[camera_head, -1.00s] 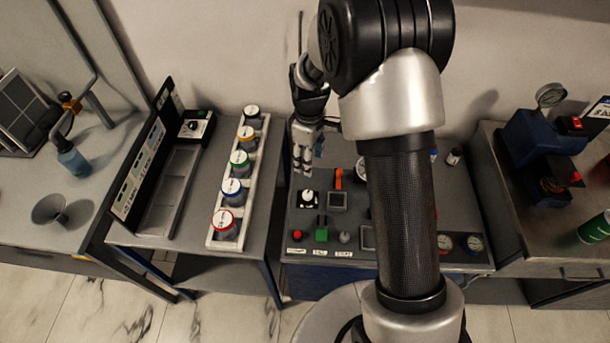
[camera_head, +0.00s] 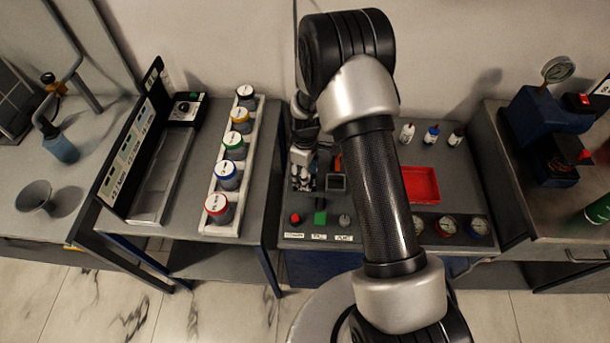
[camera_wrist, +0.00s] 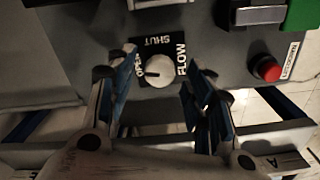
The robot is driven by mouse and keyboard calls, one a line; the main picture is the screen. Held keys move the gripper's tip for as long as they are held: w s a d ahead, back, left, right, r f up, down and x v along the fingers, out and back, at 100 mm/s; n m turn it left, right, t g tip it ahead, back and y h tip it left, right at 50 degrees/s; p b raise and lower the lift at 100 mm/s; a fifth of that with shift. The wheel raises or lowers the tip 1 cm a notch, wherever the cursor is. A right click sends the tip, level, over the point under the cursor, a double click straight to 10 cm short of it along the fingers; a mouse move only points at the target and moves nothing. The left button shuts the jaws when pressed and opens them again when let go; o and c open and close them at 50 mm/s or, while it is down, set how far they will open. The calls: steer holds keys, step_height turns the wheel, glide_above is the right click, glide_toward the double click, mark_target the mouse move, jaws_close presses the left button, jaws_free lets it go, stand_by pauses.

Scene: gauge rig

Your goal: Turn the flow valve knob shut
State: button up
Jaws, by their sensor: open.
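The flow valve knob (camera_wrist: 158,71) is a pale round knob on a dark plate on the grey panel. The plate reads SHUT, OPEN and FLOW. A dark pointer mark on the knob faces left, towards OPEN. My gripper (camera_wrist: 160,76) is open, with one blue-edged finger on each side of the knob. A gap shows between each finger and the knob; I cannot tell how far the tips are above the panel. In the head view my gripper (camera_head: 303,183) is low over the panel's left part and hides the knob.
A red button (camera_wrist: 267,68) and a green block (camera_wrist: 302,14) are close by on the panel. A rack of several coloured-lid jars (camera_head: 247,178) stands to the left. A red tray (camera_head: 421,185) and small bottles (camera_head: 431,136) are to the right of my arm.

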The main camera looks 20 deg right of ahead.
steer(key=shift+f, duration=0.3)
steer(key=shift+c, duration=0.4)
steer(key=c, duration=1)
